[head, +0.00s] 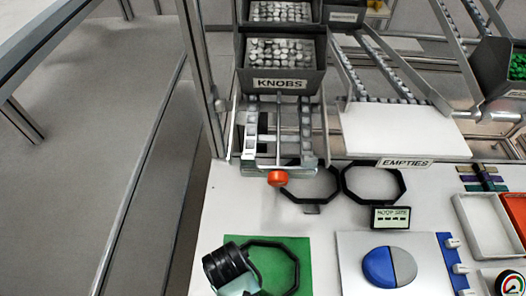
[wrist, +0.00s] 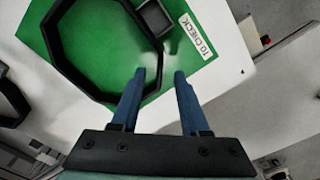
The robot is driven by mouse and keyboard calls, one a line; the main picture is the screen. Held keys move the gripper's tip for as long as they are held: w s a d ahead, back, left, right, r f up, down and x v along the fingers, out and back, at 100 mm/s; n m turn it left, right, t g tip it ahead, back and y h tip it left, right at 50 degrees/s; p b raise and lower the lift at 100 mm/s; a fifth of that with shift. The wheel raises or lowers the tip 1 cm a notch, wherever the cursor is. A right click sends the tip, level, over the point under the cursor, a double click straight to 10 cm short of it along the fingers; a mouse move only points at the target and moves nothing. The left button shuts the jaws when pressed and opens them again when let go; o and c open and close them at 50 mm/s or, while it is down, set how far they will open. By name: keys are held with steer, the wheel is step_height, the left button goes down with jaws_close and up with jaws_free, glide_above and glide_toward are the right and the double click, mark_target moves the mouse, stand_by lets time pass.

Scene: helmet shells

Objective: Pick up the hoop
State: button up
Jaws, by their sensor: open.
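A black octagonal hoop (head: 296,268) lies flat on a green mat (head: 302,243) at the bottom of the head view. In the wrist view the hoop (wrist: 53,48) fills the upper left, with a small dark square tab (wrist: 154,18) at its edge. My gripper (wrist: 160,73) is open and empty. I cannot tell the height gap. In the head view my wrist covers the hoop's left part, and the fingertips are hidden.
Two more black hoops (head: 338,185) (head: 402,184) lie at the table's back, by a small "HOOP SIZE" display (head: 390,217). A blue-grey disc (head: 379,267) sits on a plate to the right.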

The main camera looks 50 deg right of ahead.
steer(key=shift+s+f, duration=0.1)
steer(key=shift+f, duration=2.3)
jaws_close()
